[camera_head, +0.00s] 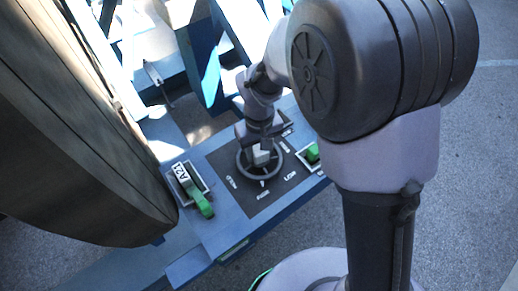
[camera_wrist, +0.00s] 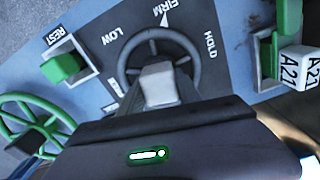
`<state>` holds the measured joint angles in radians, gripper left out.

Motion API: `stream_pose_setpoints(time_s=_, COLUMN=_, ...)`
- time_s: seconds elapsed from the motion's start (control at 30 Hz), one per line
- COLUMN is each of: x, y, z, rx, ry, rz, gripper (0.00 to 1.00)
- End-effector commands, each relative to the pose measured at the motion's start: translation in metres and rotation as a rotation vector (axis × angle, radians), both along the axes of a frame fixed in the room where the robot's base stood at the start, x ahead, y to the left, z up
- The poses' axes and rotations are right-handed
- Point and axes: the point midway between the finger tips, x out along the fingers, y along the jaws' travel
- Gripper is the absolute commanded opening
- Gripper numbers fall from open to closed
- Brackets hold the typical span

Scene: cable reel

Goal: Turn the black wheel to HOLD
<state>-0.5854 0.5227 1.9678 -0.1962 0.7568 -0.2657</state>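The black wheel (camera_head: 262,179) lies on a dark dial plate on the blue panel; it also shows in the wrist view (camera_wrist: 195,62). White labels ring it in the wrist view: LOW, FIRM and HOLD are readable, others are partly covered. A white pointer mark (camera_wrist: 165,19) lies beyond the rim beside FIRM; HOLD is to its right. A pale grey block (camera_wrist: 158,86) stands at the wheel's middle. My gripper (camera_head: 261,146) is directly over the wheel. Its dark fingers reach to either side of the block in the wrist view; whether they press on it is unclear.
A green lever (camera_head: 204,203) with an A21 tag (camera_head: 181,171) is left of the dial. Another green control (camera_head: 313,152) is to its right, by a REST label in the wrist view. A green wheel (camera_wrist: 30,122) is nearby. A large dark drum (camera_head: 75,140) borders the panel.

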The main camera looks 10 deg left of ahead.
Motion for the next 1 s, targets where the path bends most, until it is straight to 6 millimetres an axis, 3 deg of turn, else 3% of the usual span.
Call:
stream_pose_setpoints(time_s=0.07, x=0.0001, y=0.0, z=0.0002, rx=0.0, ry=0.0, rz=0.0, gripper=0.0)
stream_pose_setpoints(time_s=0.53, x=0.0003, y=0.0001, z=-0.0003, rx=0.001, ry=-0.001, rz=-0.046, gripper=0.0)
stream_pose_setpoints(time_s=1.0, x=0.0012, y=-0.0004, z=-0.0017, rx=0.001, ry=-0.002, rz=-0.418, gripper=0.0)
